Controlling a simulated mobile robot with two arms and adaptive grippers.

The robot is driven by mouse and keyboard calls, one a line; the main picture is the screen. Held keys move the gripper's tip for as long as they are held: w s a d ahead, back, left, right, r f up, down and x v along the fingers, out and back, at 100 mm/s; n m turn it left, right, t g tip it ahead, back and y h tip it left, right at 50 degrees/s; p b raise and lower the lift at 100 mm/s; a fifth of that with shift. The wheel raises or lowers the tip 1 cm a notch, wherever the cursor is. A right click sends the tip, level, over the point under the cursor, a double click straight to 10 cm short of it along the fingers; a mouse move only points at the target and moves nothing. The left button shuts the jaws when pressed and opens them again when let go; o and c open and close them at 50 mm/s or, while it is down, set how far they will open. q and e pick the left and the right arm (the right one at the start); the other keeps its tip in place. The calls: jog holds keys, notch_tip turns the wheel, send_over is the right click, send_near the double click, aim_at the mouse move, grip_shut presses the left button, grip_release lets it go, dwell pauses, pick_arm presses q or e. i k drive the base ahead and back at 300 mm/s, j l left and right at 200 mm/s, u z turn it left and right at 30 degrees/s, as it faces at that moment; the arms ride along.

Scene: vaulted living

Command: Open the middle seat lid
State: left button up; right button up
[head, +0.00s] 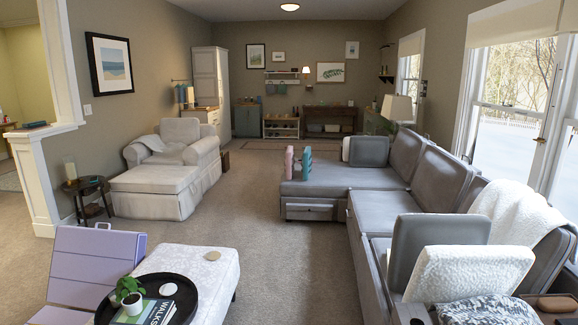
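The grey sectional sofa (360,240) runs along the right side under the windows. Its middle seat (368,212) is a flat grey surface between the far chaise section (340,178) and the near seat (380,248). The middle seat's lid looks down and level; its edges are hard to make out from here. A drawer front with a handle (310,211) shows on the chaise's near end. Neither of my grippers is in the head view.
A grey cushion (428,240) and a white cushion (465,270) stand on the sofa's near part. A white throw (515,212) hangs over its back. A white ottoman (222,268) with a black tray (182,292) and a lavender folding piece (85,262) stand at near left. Carpet (290,270) lies clear between.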

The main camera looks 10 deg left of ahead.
aim_at(373, 213)
jog(key=i, duration=0.5)
jog(key=i+j+z, duration=0.15)
jog(key=i, duration=0.4)
jog(key=i+j, duration=0.1)
jog(key=i, duration=0.4)
jog(key=i+j+z, duration=0.1)
jog(key=i, duration=0.45)
jog(key=i+j, duration=0.25)
jog(key=i, duration=0.25)
jog(key=i+j+z, duration=0.15)
jog(key=i, duration=0.35)
jog(key=i+j+z, duration=0.15)
jog(key=i+z, duration=0.25)
jog(key=k, duration=0.1)
